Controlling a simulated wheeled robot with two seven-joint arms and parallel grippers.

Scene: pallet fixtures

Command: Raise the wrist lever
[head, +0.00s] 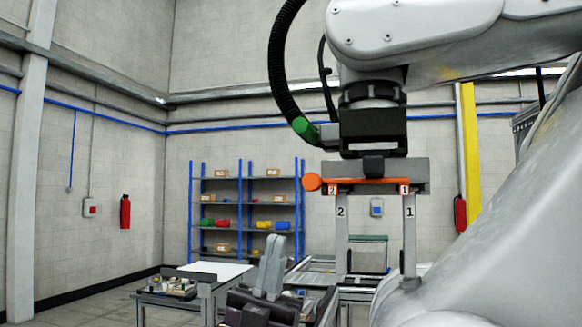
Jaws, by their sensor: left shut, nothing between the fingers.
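The orange wrist lever (365,186) lies about level across a grey crossbar (420,176), with a round orange knob (312,182) at its left end. The crossbar hangs under the black flange of a white industrial arm (415,28). Two grey legs marked 2 (341,240) and 1 (409,235) hang below the crossbar. My left gripper (271,258) is at the bottom centre, its grey fingers shut together and pointing up. It is empty, below and left of the knob, and apart from the lever. My right gripper is not in view.
A low table (222,270) with small parts stands at lower left. A shelf with blue posts (244,204) and coloured bins stands by the back wall. A black hose (275,72) curves beside the flange. The space left of the knob looks open.

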